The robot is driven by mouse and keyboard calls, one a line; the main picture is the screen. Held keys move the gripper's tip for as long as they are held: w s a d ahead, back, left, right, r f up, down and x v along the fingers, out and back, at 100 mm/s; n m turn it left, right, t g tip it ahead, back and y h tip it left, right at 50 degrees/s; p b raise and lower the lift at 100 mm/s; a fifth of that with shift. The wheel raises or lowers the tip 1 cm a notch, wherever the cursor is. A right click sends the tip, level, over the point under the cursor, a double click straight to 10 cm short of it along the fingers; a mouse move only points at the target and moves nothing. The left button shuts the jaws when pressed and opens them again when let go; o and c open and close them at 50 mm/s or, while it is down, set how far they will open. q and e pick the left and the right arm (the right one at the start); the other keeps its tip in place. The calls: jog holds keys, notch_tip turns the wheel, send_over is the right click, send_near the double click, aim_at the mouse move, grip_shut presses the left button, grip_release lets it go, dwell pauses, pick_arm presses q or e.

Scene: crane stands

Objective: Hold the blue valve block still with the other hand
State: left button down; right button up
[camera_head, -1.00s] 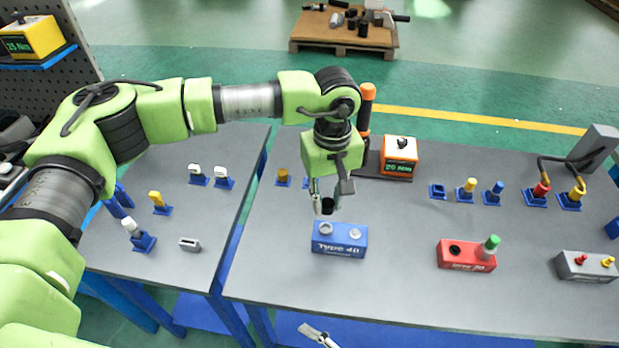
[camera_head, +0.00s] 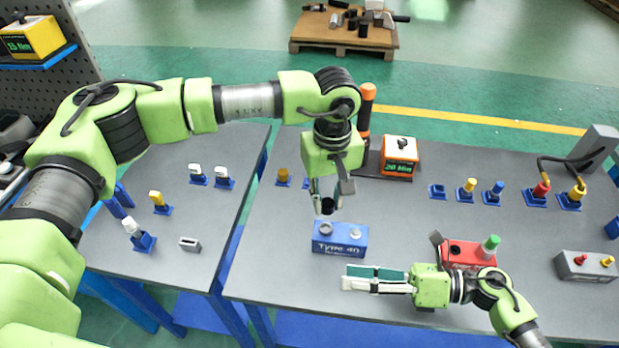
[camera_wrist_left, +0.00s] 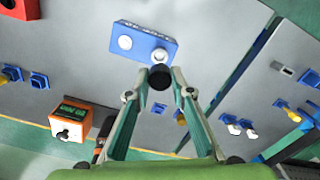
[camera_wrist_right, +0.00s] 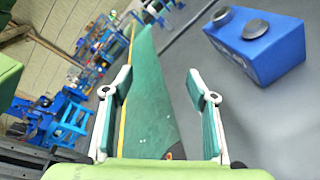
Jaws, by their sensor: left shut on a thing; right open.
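The blue valve block (camera_head: 340,246), marked "Type 40", sits on the grey table with two round ports on top. It also shows in the left wrist view (camera_wrist_left: 142,46) and at the upper right of the right wrist view (camera_wrist_right: 268,50). My left gripper (camera_head: 325,205) is just behind and above the block, shut on a black cylindrical part (camera_wrist_left: 159,78), apart from the block as far as I can tell. My right gripper (camera_head: 345,280) is open and empty, in front of the block near the table's front edge, its fingers pointing left.
A red block (camera_head: 462,252) with a green-topped part stands behind my right wrist. A grey block (camera_head: 585,266) is at the right. An orange box (camera_head: 399,156) with a display stands behind my left gripper. Blue holders line the back right. Table left of the block is clear.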

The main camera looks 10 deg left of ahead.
jog(key=w+d+r+t, duration=0.3)
jog(key=w, duration=0.5)
jog(key=n+g+h, duration=0.3)
jog(key=n+h, duration=0.2)
jog(key=n, duration=0.5)
send_near(366, 242)
jog(key=w+f, duration=0.1)
jog(key=w+a+f, duration=0.1)
jog(key=shift+w+a+f, duration=0.1)
jog(key=shift+w+f, duration=0.05)
jog(key=shift+f, duration=0.25)
jog(key=shift+d+f+g, duration=0.2)
jog(key=shift+g, duration=0.1)
jog(key=shift+a+f, duration=0.35)
jog(key=shift+f, duration=0.05)
jog(key=shift+x, duration=3.95)
jog(key=c, duration=1.2)
